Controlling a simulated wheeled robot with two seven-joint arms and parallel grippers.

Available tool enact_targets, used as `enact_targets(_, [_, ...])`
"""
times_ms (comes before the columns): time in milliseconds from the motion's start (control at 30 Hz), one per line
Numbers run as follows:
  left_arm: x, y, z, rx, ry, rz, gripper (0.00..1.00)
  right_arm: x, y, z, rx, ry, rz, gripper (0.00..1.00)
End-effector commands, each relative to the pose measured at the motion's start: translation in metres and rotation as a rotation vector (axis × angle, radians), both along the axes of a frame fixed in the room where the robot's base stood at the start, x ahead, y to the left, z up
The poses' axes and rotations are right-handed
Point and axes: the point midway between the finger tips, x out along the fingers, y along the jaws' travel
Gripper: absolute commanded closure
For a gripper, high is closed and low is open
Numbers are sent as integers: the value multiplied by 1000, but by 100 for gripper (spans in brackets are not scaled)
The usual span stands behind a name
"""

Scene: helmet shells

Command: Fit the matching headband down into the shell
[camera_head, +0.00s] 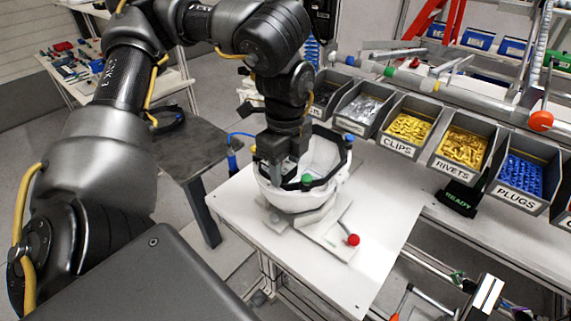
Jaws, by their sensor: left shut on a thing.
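The white helmet shell (306,195) sits open side up on a light fixture plate (325,228) at the table's left part. A dark headband (330,133) shows along the shell's far rim, and dark parts with blue and green spots show at the near rim. My left gripper (284,166) reaches down into the left side of the shell. It is shut on the headband, though its fingers hide the grip itself. I cannot tell how deep the band sits. My right gripper is not in view.
Labelled bins of clips (409,128), rivets (462,147) and plugs (521,176) line the back. A red-knobbed lever (352,240) stands at the fixture's front. Another dark band (168,122) lies on the dark side table (190,150). The white tabletop (375,265) is clear at front right.

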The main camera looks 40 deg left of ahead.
Motion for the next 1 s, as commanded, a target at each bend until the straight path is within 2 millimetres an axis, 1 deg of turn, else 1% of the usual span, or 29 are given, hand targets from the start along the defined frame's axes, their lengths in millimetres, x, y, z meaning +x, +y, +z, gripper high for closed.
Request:
enact_targets(233, [0, 0, -7, 0, 0, 0, 83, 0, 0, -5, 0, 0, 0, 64])
enact_targets(267, [0, 0, -7, 0, 0, 0, 57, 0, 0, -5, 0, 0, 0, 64])
enact_targets(400, [0, 0, -6, 0, 0, 0, 39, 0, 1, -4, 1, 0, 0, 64])
enact_targets(467, [0, 0, -7, 0, 1, 0, 33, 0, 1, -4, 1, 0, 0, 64])
enact_targets(667, [0, 0, -6, 0, 1, 0, 33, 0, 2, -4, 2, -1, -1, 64])
enact_targets(767, [0, 0, -3, 0, -1, 1, 33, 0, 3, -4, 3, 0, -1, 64])
enact_targets(867, [1, 0, 8, 1, -4, 1, 33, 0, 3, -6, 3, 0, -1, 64])
enact_targets(1000, [2, 0, 34, 1, -6, 1, 33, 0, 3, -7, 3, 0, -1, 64])
